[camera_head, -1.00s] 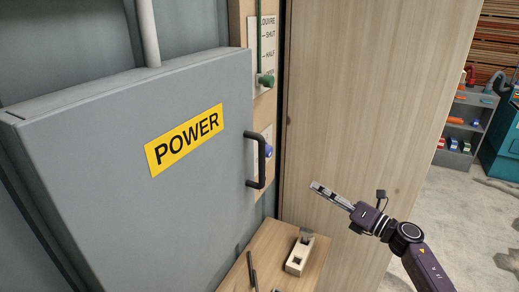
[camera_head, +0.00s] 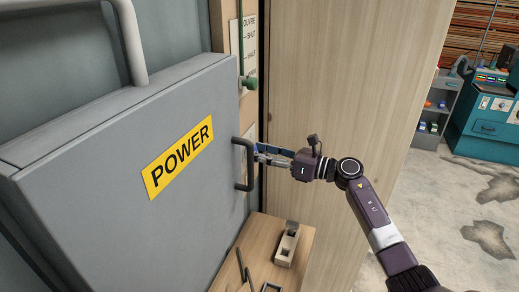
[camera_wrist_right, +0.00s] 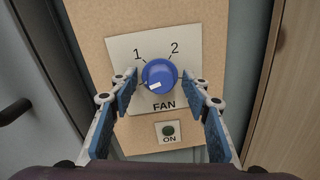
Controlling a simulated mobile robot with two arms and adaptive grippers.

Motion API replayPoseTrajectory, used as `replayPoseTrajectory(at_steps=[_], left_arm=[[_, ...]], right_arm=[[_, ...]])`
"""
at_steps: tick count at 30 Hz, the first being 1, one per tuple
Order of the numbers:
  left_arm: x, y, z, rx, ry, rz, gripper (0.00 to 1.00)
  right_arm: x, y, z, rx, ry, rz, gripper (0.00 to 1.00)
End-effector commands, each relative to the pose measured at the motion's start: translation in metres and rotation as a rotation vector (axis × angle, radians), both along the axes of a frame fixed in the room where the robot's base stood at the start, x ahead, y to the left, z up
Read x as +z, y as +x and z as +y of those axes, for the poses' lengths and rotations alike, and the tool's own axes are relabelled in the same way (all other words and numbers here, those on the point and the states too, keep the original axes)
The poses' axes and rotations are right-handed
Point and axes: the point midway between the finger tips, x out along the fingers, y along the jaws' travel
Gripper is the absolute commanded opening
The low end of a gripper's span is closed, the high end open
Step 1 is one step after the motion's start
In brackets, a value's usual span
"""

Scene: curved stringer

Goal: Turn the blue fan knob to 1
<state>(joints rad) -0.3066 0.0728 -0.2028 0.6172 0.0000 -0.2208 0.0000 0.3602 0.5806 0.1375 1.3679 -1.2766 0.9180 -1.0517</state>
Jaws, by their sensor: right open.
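The blue fan knob (camera_wrist_right: 159,75) sits on a pale plate (camera_wrist_right: 120,48) marked 1 at the upper left, 2 at the upper right and FAN below. Its white mark is on the lower part of the knob, slightly left of centre, away from the 1. My right gripper (camera_wrist_right: 159,82) is open, with one blue-padded finger on each side of the knob. I cannot tell whether the pads touch it. In the head view my right gripper (camera_head: 262,153) is behind the cabinet handle's edge, and the knob is hidden. My left gripper is not in view.
A grey POWER cabinet (camera_head: 110,160) with a black handle (camera_head: 238,165) stands close on the left. A wooden panel (camera_head: 335,90) rises on the right. A small wooden bench (camera_head: 262,245) holds a pale block (camera_head: 287,245).

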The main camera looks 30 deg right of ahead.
Motion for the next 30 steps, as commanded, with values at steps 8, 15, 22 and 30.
replayPoseTrajectory(at_steps=[8, 15, 22, 30], left_arm=[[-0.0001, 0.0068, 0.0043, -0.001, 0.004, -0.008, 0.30], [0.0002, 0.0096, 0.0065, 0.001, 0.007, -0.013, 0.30], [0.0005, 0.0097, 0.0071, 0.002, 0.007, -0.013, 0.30], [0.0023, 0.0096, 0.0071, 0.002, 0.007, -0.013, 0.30]], right_arm=[[-0.0005, 0.0001, -0.0004, -0.001, 0.000, 0.000, 0.35], [-0.0004, 0.0000, -0.0005, -0.001, 0.001, 0.001, 0.09], [-0.0001, 0.0000, -0.0008, -0.001, 0.005, 0.004, 0.02], [0.0002, 0.0000, -0.0013, -0.002, 0.074, 0.068, 0.02]])
